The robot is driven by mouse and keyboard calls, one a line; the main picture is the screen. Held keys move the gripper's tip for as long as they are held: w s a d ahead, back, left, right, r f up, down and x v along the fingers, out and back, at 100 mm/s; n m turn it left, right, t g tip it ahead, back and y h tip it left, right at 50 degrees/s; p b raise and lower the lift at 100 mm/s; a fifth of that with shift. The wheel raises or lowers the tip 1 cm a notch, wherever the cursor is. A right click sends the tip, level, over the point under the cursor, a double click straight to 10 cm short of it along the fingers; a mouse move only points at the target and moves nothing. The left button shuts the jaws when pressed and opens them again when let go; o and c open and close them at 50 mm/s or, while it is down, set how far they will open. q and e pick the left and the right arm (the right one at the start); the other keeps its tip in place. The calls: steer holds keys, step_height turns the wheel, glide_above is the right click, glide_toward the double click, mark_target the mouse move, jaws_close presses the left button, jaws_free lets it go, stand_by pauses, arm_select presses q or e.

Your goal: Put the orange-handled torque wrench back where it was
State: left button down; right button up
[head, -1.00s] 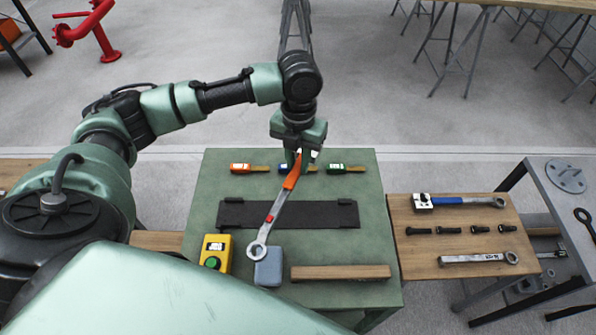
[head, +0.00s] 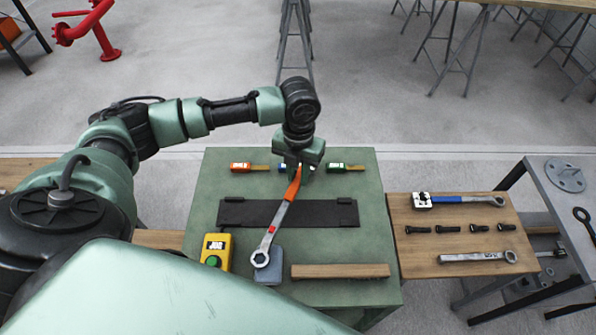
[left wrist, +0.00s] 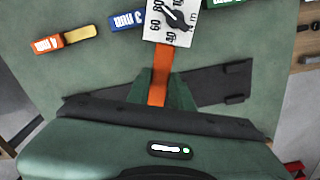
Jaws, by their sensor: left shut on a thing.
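My left gripper (head: 298,170) is shut on the orange handle of the torque wrench (head: 276,222). The wrench slants toward me, its ring end over or beside a blue-grey block (head: 269,272). It crosses in front of a black mat (head: 240,213) with raised tabs on the green table (head: 208,190). I cannot tell whether the wrench touches the mat or block. In the left wrist view the orange handle (left wrist: 160,75) runs between the fingers, below a white dial plate (left wrist: 172,20). My right gripper is out of view.
Orange (head: 241,167), blue and green (head: 336,167) tags lie along the table's far edge. A yellow box with a green button (head: 214,252) and a wooden bar (head: 340,271) are near the front. A side board (head: 420,262) holds a blue-handled wrench (head: 460,201), bolts and a spanner.

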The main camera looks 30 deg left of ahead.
arm_select(q)
steer(key=c, duration=1.3)
jaws_free()
steer(key=shift+o, duration=0.2)
step_height(320, 180, up, 13)
steer(key=b, duration=0.1)
steer(key=shift+w, duration=0.15)
steer(key=shift+f, duration=0.2)
